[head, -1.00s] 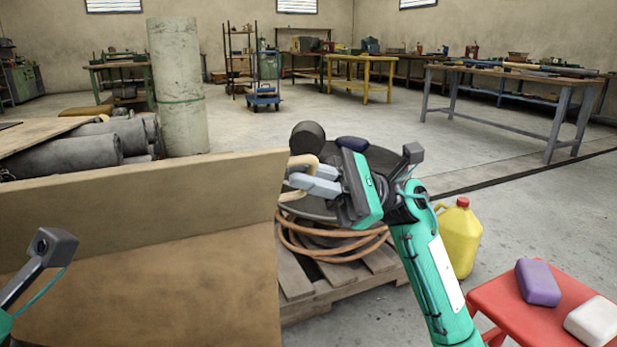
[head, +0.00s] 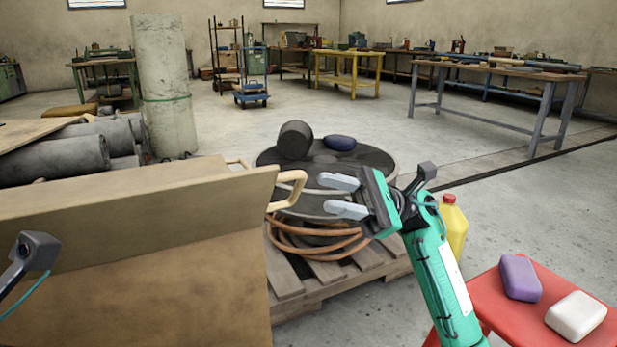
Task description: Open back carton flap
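The brown cardboard carton (head: 150,300) fills the lower left of the head view. Its back flap (head: 130,213) stands along the far edge, leaning outward, with its right corner free.
Behind the carton a wooden pallet (head: 345,280) bears a dark round reel (head: 375,162) and a coiled orange hose (head: 310,240). Grey rolls (head: 60,158) lie at left by an upright roll (head: 168,90). A yellow jug (head: 453,228) and red stool (head: 485,305) stand at right.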

